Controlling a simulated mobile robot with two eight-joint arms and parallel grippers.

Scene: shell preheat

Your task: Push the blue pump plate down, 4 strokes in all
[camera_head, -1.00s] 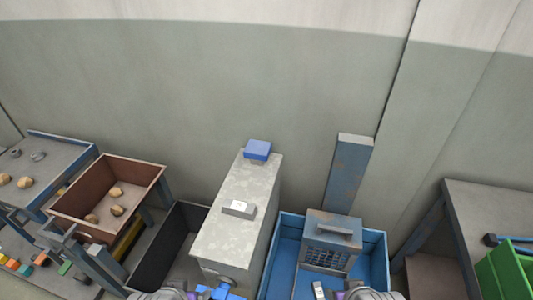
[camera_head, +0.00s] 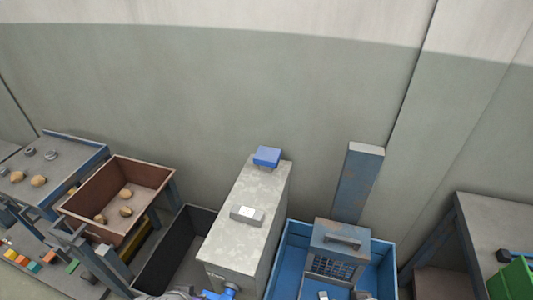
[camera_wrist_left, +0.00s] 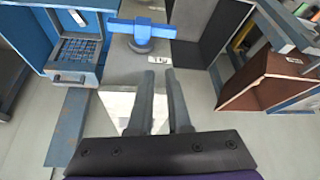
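The blue pump plate (camera_head: 267,156) is a small blue block at the far end of the top of a tall grey cabinet (camera_head: 250,190). It looks level, and nothing touches it. I do not make it out in the left wrist view. My left gripper (camera_wrist_left: 160,72) shows there with two dark fingers apart and nothing between them. Beyond the fingers are the cabinet and a blue T-shaped handle (camera_wrist_left: 141,30); the handle's edge also shows at the bottom of the head view (camera_head: 230,288). My right gripper is not in view.
A small block with a white label (camera_head: 247,213) sits on the cabinet top. A dark open bin (camera_head: 163,262) stands to its left, and a blue bin (camera_head: 287,262) to its right. A brown tray with stones (camera_head: 85,190) is further left. A blue post (camera_head: 358,182) stands at the wall.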

